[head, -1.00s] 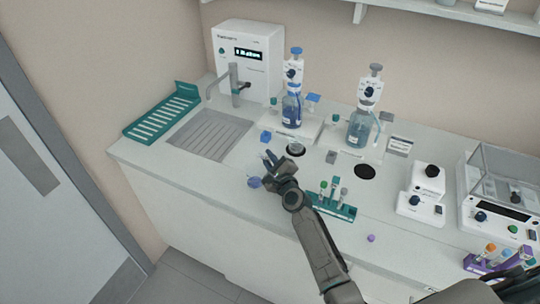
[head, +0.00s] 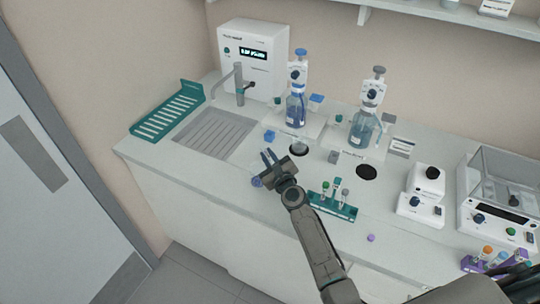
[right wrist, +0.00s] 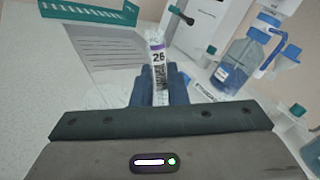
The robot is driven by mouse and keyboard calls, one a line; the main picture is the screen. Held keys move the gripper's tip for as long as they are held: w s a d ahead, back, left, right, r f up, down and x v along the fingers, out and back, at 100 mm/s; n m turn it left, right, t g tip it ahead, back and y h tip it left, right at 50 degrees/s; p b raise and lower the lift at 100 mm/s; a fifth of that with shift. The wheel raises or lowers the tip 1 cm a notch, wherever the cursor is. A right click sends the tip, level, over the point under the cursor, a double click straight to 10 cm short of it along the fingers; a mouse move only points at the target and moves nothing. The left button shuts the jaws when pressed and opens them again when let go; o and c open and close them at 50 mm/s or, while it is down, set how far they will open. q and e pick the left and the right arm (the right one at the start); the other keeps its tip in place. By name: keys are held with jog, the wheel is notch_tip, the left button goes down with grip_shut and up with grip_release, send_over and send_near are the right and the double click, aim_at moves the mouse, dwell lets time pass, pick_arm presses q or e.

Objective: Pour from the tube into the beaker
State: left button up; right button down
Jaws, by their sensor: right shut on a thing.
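My right gripper (head: 270,158) is shut on a clear tube, above the counter left of the beaker. In the right wrist view the tube (right wrist: 157,62) stands between the blue fingers (right wrist: 158,85), with a white label reading 26 and a purple band. Its contents cannot be made out. In the head view the tube is too small to tell from the fingers. My left gripper is not in view.
A green rack (head: 333,205) with several tubes stands right of my right wrist. Behind are two bottles with dispensers, a blue one (head: 296,108) and a paler one (head: 363,128). A sink drainer (head: 215,135) lies to the left. A purple cap (head: 371,238) lies on the front counter.

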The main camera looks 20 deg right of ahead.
jog(key=d+m, duration=0.1)
jog(key=m, duration=0.1)
jog(key=d+m, duration=0.2)
jog(key=m, duration=0.1)
jog(key=shift+w+p, duration=0.15)
jog(key=shift+p, duration=0.15)
